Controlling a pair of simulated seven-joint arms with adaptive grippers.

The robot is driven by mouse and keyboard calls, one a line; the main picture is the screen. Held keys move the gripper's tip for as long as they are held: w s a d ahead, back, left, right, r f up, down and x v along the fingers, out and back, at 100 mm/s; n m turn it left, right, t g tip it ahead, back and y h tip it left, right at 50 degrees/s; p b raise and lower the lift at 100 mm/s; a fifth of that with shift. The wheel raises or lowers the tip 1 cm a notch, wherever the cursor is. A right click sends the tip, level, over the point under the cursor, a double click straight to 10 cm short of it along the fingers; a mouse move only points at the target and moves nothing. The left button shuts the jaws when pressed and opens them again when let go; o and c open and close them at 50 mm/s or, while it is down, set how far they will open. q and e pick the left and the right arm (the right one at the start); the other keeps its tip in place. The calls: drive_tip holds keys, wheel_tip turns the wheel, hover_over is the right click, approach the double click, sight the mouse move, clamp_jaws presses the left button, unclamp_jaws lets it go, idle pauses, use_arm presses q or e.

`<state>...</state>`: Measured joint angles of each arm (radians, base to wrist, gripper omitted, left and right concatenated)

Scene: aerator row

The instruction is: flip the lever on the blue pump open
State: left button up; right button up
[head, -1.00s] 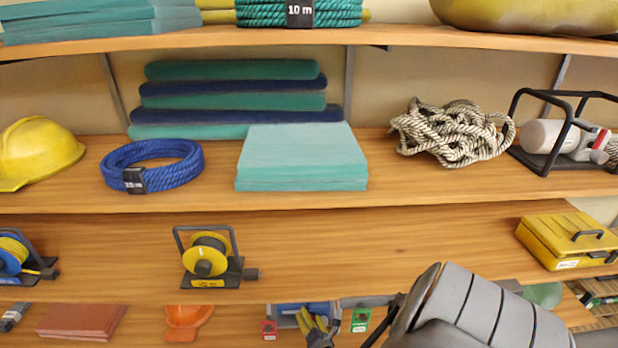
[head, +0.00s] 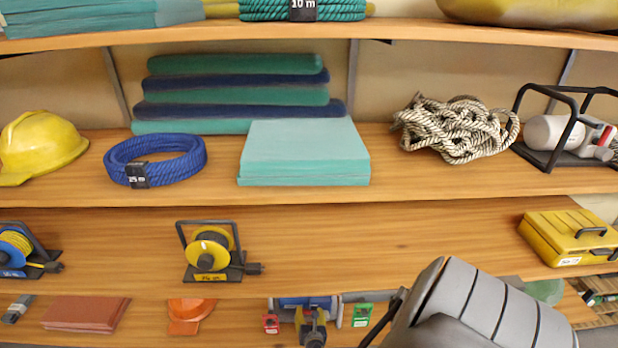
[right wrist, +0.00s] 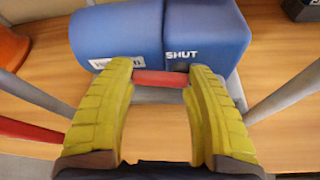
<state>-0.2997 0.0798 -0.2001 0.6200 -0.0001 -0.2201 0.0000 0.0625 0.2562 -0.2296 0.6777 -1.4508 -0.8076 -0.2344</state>
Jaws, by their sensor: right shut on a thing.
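The blue pump (head: 290,302) sits on the lowest visible shelf in the head view, partly hidden by my right gripper (head: 311,322). In the right wrist view the pump (right wrist: 115,35) fills the top middle, with a white label and the word SHUT on its side. Its red lever (right wrist: 160,78) lies crosswise between the two yellow fingertips of my right gripper (right wrist: 160,82). The fingers are shut on the lever, one at each end of it. My left gripper is not in view.
A red tag box (head: 271,324) and a green one (head: 361,316) flank the pump. An orange scoop-like item (head: 190,312) and a brown stack (head: 86,313) lie to the left. A cable reel (head: 210,252) and yellow toolbox (head: 570,238) stand on the shelf above.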

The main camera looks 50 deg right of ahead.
drive_tip(key=shift+d, duration=0.1)
idle(0.6)
drive_tip(key=o, duration=1.2)
drive_tip(key=shift+s+a+r, duration=0.1)
drive_tip(key=shift+s+a, duration=0.3)
drive_tip(key=shift+a, duration=0.15)
drive_tip(key=v, duration=1)
drive_tip(key=shift+s+a+r, duration=0.15)
drive_tip(key=shift+a+r, duration=0.05)
